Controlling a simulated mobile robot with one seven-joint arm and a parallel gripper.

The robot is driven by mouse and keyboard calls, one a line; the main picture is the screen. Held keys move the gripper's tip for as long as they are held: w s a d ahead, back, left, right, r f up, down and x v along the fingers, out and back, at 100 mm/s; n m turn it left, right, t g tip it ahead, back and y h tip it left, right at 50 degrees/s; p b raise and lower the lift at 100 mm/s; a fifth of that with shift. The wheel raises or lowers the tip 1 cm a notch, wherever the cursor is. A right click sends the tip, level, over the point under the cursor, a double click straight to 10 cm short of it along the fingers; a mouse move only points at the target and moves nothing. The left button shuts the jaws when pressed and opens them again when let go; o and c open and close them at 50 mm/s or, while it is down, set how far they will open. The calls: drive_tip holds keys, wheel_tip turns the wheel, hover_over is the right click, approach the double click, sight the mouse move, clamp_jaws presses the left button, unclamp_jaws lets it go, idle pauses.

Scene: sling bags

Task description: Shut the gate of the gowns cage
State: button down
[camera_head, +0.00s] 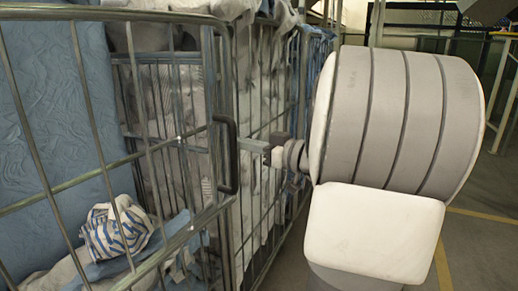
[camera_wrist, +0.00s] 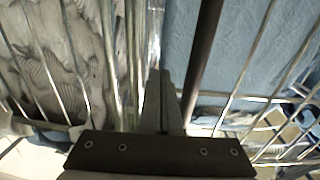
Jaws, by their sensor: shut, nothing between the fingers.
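A wire-mesh gate (camera_head: 160,150) with a dark loop handle (camera_head: 231,155) fills the left of the head view, in front of laundry. Whether it stands ajar or meets its frame I cannot tell. My gripper (camera_head: 250,146) is shut and empty, its tip just right of the handle; contact is unclear. In the wrist view the shut fingers (camera_wrist: 163,92) point between the mesh on both sides, and a dark upright bar (camera_wrist: 203,50), probably the handle, runs close to their right. No label shows which cage holds gowns.
Blue fabric (camera_head: 45,105) and a striped blue-white bundle (camera_head: 117,228) lie behind the mesh. More cages with pale laundry (camera_head: 262,110) stand in a row beyond. Bare floor (camera_head: 485,240) with yellow lines is free at the right. A table (camera_head: 505,75) stands at the far right.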

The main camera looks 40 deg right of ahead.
drive_tip(key=shift+w+a, duration=0.15)
drive_tip(key=shift+w, duration=0.4)
